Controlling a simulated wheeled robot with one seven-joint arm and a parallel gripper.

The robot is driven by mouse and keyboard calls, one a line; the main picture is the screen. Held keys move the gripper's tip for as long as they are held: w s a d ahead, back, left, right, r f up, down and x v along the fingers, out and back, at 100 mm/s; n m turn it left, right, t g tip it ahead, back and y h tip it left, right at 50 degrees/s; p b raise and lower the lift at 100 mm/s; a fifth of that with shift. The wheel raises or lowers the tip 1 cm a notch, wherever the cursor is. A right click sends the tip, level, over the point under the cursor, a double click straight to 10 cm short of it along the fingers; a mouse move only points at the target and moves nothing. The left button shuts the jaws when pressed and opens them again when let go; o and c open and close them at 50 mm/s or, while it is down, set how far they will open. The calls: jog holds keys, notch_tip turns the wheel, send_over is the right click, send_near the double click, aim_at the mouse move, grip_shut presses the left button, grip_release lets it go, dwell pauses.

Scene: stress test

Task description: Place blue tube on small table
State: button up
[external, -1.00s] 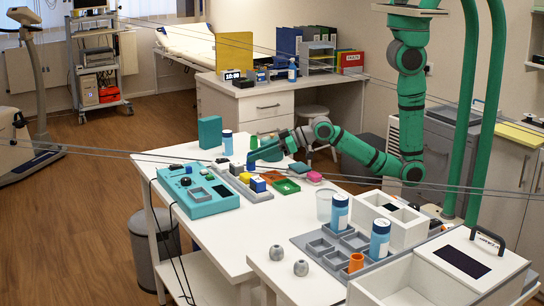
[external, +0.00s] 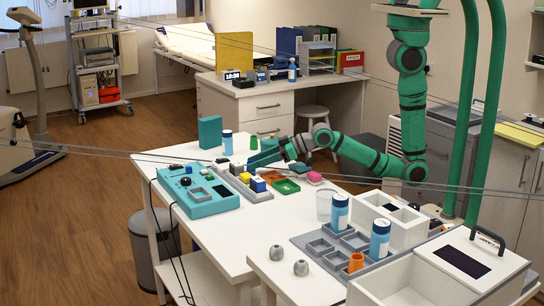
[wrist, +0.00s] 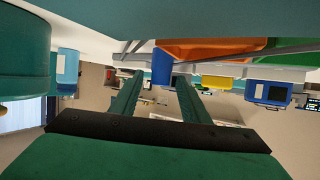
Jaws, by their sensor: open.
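A blue tube (wrist: 161,66) shows in the wrist view, where the scene looks upside down. It appears ahead of my open gripper (wrist: 157,84), between the lines of its two green fingers, with nothing visibly held. In the external view my gripper (external: 258,160) is low over the far part of the white table.
A teal control box (external: 198,190) and coloured blocks lie left of my gripper. An orange tray and a green tray (external: 286,187) lie nearby. A blue-and-white bottle (external: 227,143) stands behind. The white table's front middle (external: 240,225) is clear.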

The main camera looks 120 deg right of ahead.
jog(key=v, duration=0.6)
jog(key=shift+s+a+r, duration=0.1)
jog(key=shift+s+r, duration=0.05)
jog(key=shift+r, duration=0.1)
jog(key=shift+s+a+r, duration=0.25)
jog(key=shift+s, duration=0.2)
jog(key=shift+c, duration=1)
